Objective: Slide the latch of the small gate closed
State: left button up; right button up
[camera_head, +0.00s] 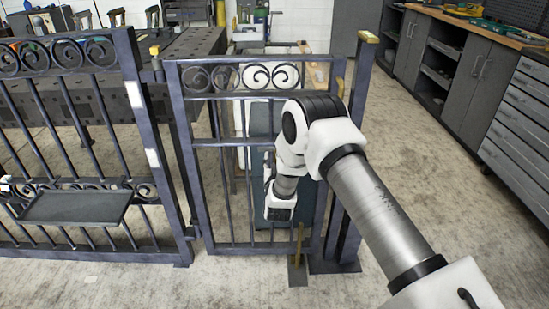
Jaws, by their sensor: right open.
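The small gate (191,150) is a dark metal frame with scrolls along its top, in the middle of the view. It stands beside the right-hand post (359,90), which has a brass-coloured cap. A small brass-coloured piece (340,88) shows at the gate's upper right edge; I cannot tell whether it is the latch. A brass-coloured upright rod (299,243) stands low at the gate's foot. My right arm crosses in front of the gate's right half and hides part of it. My right gripper (268,164) is small and partly hidden, open, in front of the gate's bars. My left gripper is out of view.
A fence panel (60,56) with a dark tray (75,207) stands at left. A dark perforated workbench (185,50) is behind it. Grey cabinets (477,85) line the right wall. The concrete floor between gate and cabinets is clear.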

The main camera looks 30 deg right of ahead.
jog(key=x, duration=0.2)
jog(key=shift+w+d, duration=0.25)
grip_shut()
jog(key=s+d, duration=0.1)
jog(key=s+d+p, duration=0.1)
jog(key=d, duration=0.1)
jog(key=s+d, duration=0.1)
jog(key=shift+d, duration=0.4)
jog(key=shift+c, duration=0.6)
grip_release()
jog(key=shift+d, duration=0.1)
jog(key=shift+o, duration=0.6)
jog(key=shift+s+d, duration=0.15)
